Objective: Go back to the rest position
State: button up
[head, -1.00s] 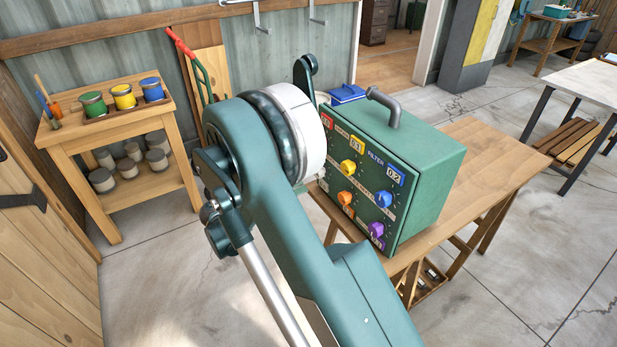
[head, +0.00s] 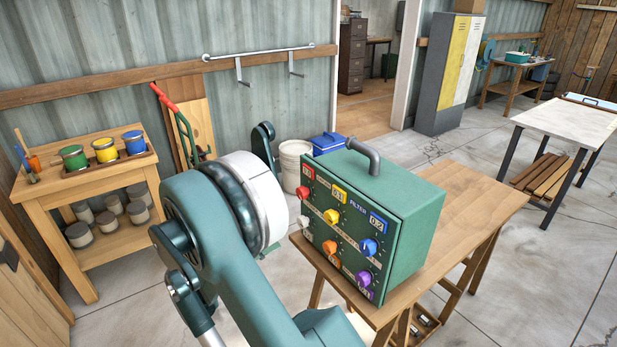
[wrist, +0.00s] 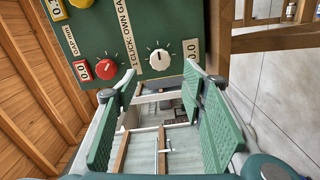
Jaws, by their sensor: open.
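My gripper (wrist: 150,88) is open in the wrist view, with its green ridged pads apart and nothing between them. Its fingertips are just below the dial panel in that picture; I cannot tell whether they touch it. My arm hides the gripper in the head view. The green control box (head: 405,232) stands on a wooden table, its grey handle on top. Its panel has several coloured knobs, including blue (head: 369,247), orange (head: 330,248) and purple (head: 364,279). The wrist view shows a red knob (wrist: 105,69) and a white knob (wrist: 158,60).
The box's wooden table (head: 470,200) is close to my arm. A wooden stand (head: 95,185) with paint cans is at left. A white bucket (head: 292,165) and a blue bin (head: 327,143) are behind the box. Open concrete floor (head: 540,270) lies to the right.

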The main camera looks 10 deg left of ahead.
jog(key=s+d+r+m+g+h+p, duration=0.1)
jog(key=d+r+h+p, duration=0.1)
jog(key=d+r, duration=0.6)
jog(key=s+d+r+m+g+h+p, duration=0.1)
jog(key=d+r+h+p, duration=0.2)
jog(key=r, duration=0.8)
jog(key=s+d+r+m+g+h+p, duration=0.1)
jog(key=s+d+r+p, duration=0.1)
jog(key=d+r, duration=0.65)
jog(key=d+r+n+g+y, duration=0.1)
jog(key=d+r, duration=0.2)
jog(key=d, duration=0.3)
jog(key=d+r+g, duration=0.1)
jog(key=d+r, duration=0.3)
jog(key=d, duration=0.2)
jog(key=s+d+f+g+y+b, duration=0.1)
jog(key=s+d+f+y+b, duration=0.25)
jog(key=d, duration=0.55)
jog(key=s+d+f+g+y+p, duration=0.1)
jog(key=s+d+f+y, duration=0.2)
jog(key=d+f+y, duration=0.5)
jog(key=s+f+m+y+b, duration=0.2)
jog(key=s+f+y, duration=0.1)
jog(key=s, duration=0.6)
jog(key=s+f+m+t+y+b, duration=0.1)
jog(key=s+f, duration=0.4)
jog(key=s, duration=0.5)
jog(key=shift+a+f+m+y+b, duration=0.2)
jog(key=shift+m+y+b, duration=0.65)
jog(key=shift+y, duration=0.3)
